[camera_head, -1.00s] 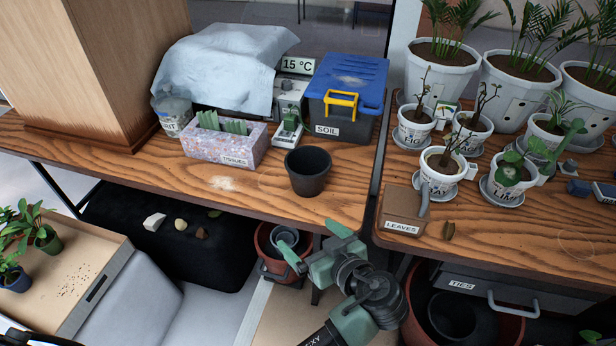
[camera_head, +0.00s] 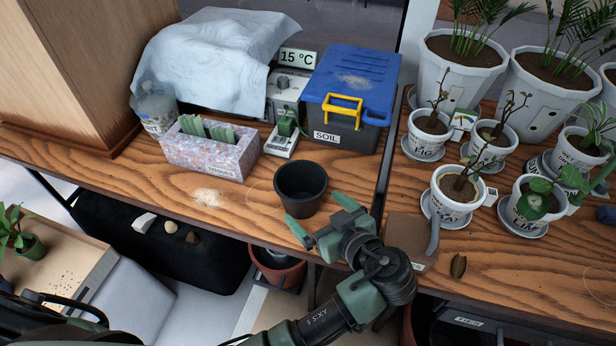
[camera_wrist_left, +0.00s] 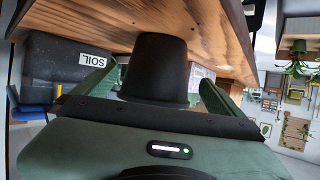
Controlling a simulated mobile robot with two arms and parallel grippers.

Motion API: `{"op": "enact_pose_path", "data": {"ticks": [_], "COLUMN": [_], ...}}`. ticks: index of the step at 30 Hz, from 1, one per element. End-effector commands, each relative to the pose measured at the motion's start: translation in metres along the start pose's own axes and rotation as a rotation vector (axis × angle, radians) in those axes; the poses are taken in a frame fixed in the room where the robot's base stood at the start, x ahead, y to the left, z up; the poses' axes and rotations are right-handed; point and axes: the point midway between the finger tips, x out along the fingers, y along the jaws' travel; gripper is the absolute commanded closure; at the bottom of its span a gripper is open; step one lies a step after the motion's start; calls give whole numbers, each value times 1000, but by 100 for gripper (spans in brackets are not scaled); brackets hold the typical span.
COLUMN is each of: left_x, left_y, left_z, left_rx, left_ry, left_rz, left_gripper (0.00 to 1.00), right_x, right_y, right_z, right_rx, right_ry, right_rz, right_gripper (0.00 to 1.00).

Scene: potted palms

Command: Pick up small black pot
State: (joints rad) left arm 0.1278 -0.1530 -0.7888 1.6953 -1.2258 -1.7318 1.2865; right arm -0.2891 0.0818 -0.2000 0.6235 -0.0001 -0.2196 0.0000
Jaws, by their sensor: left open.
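The small black pot (camera_head: 301,184) stands upright and empty on the wooden table near its front edge. My left gripper (camera_head: 314,207) is open at the pot's near side, its green fingertips close to the pot's lower part. In the left wrist view the pot (camera_wrist_left: 157,65) appears upside down between the two spread fingers (camera_wrist_left: 158,74), with a gap visible at each side. I cannot tell whether either fingertip touches it. My right gripper is not in view.
A tissue box (camera_head: 209,150) stands left of the pot, and a blue-lidded soil bin (camera_head: 352,95) behind it. A brown leaves box (camera_head: 410,238) lies right of my gripper. White potted plants (camera_head: 456,194) crowd the right table.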

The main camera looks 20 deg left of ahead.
Motion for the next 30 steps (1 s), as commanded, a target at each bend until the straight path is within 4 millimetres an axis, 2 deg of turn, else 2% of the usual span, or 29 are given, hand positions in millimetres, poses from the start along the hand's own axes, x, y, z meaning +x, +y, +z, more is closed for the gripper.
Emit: {"op": "enact_pose_path", "data": {"ticks": [5, 14, 21, 29, 30], "left_x": [6, 41, 74, 78, 78], "left_y": [0, 0, 0, 0, 0], "left_z": [0, -1, 0, 1, 1], "left_rx": [1, 2, 3, 1, 1], "left_ry": [1, 3, 1, -1, -1], "left_rz": [-1, -1, -1, 0, 1], "left_gripper": [0, 0, 0, 0, 3], "right_x": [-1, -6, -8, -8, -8], "right_y": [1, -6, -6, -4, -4], "right_z": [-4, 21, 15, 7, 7], "right_rx": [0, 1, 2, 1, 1], "right_ry": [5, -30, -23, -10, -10], "right_rz": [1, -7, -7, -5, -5], "right_gripper": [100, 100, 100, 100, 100]}}
